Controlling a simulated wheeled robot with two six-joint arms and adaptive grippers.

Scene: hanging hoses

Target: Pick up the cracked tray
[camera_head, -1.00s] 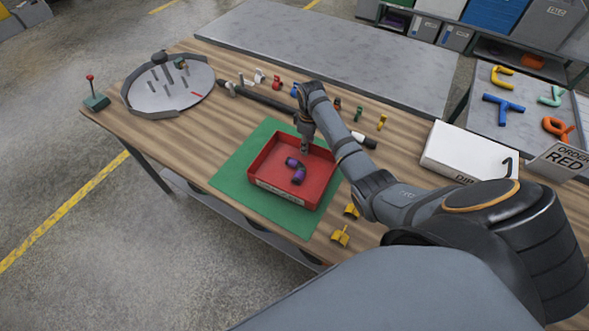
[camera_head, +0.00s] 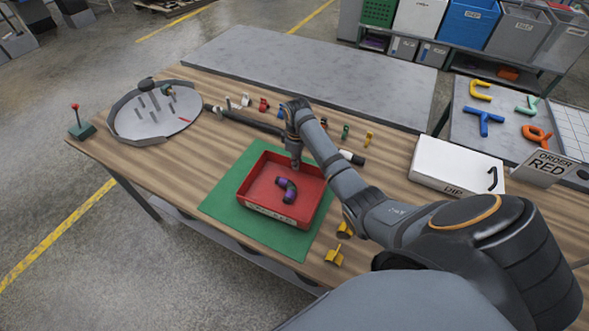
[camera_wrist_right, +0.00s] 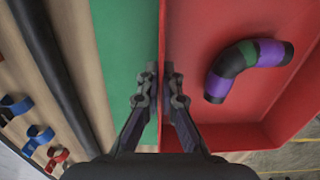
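The red tray (camera_head: 262,208) sits over the green mat (camera_head: 222,201) on the wooden bench; I cannot tell whether it touches the mat. A pale label strip runs along its front wall, and I see no crack. A bent purple and black hose piece (camera_head: 287,189) lies inside it, also seen in the right wrist view (camera_wrist_right: 236,62). My right gripper (camera_head: 296,165) is at the tray's back wall. In the right wrist view, its fingertips (camera_wrist_right: 161,72) are close together, one on each side of the red wall, and look shut on it. My left gripper is not in view.
A black hose (camera_head: 255,124) and small coloured clips lie behind the tray. Yellow clips (camera_head: 334,257) lie at its front right. A white box (camera_head: 455,166) stands right, and a round grey tray (camera_head: 150,121) with pegs stands left.

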